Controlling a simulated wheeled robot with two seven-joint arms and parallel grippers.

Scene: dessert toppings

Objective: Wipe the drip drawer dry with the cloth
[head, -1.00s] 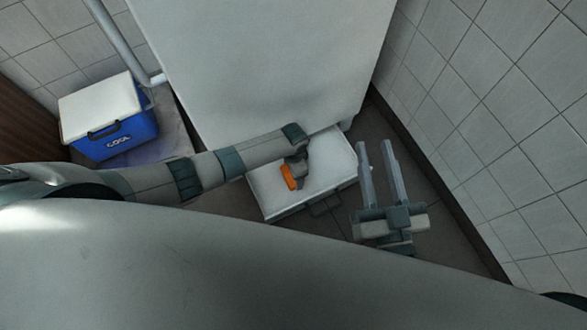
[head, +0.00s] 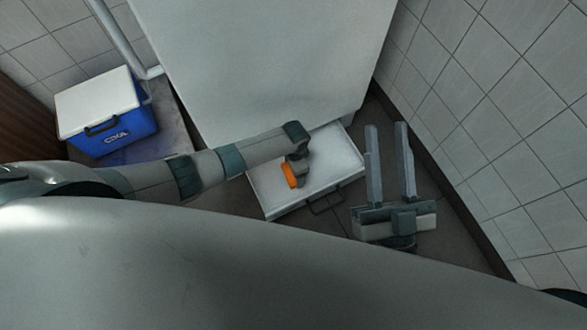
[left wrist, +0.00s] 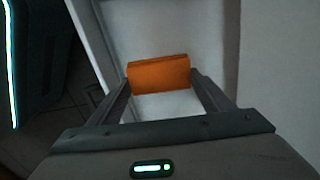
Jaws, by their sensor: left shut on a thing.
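The drip drawer (head: 335,170) is a shallow white tray with a dark handle, pulled out from the base of the white cabinet. My left gripper (left wrist: 158,90) is shut on an orange cloth (left wrist: 158,74), folded into a block. In the head view the cloth (head: 289,174) is partly hidden by my left wrist and is over the left half of the drawer. I cannot tell whether it touches the drawer floor. My right gripper (head: 389,165) is open and empty, over the floor just right of the drawer.
A large white cabinet (head: 270,60) stands behind the drawer. A blue cooler (head: 125,130) with a white lid is at the left, near a grey pipe (head: 125,40). A tiled wall (head: 500,130) bounds the right side. Dark floor shows between drawer and wall.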

